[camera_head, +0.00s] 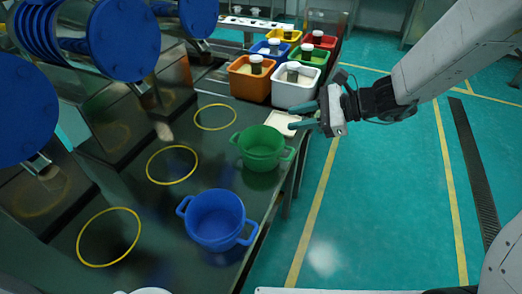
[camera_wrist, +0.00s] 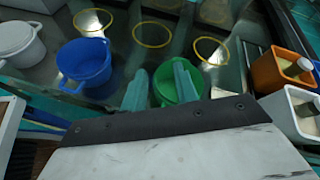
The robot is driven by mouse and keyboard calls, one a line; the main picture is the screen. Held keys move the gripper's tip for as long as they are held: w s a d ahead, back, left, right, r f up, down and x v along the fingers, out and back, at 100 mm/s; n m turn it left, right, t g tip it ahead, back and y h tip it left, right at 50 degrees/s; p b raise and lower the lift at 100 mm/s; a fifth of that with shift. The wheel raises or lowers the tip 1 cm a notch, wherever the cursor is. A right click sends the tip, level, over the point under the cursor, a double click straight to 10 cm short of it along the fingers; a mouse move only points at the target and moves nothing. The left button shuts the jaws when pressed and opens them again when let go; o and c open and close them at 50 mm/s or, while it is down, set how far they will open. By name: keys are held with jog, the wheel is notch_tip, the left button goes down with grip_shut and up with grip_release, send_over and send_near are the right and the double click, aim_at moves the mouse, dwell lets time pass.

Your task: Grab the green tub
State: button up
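The green tub (camera_head: 262,150) stands upright on the dark table near its right edge, with a handle on each side. My gripper (camera_head: 303,115) is in the air to the right of and above the tub, apart from it, with its fingers pointing left. In the wrist view the green tub (camera_wrist: 176,82) is beyond the two fingertips (camera_wrist: 160,84), partly hidden behind the right finger. The fingers are spread with nothing between them.
A blue tub (camera_head: 216,222) stands in front of the green one. Yellow rings (camera_head: 172,165) mark the table. An orange bin (camera_head: 250,80) and a white bin (camera_head: 295,88) stand behind, near a pale flat item (camera_head: 283,121). A white tub (camera_wrist: 18,42) shows in the wrist view.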

jog(key=w+f+m+t+h, duration=0.1)
jog(key=w+f+m+t, duration=0.4)
jog(key=w+f+m, duration=0.6)
jog(key=shift+n, duration=0.6)
jog(key=w+a+f, duration=0.1)
jog(key=a+f, duration=0.2)
jog(key=w+a+f, duration=0.1)
jog(key=a, duration=0.1)
jog(key=shift+w+f, duration=0.35)
grip_shut()
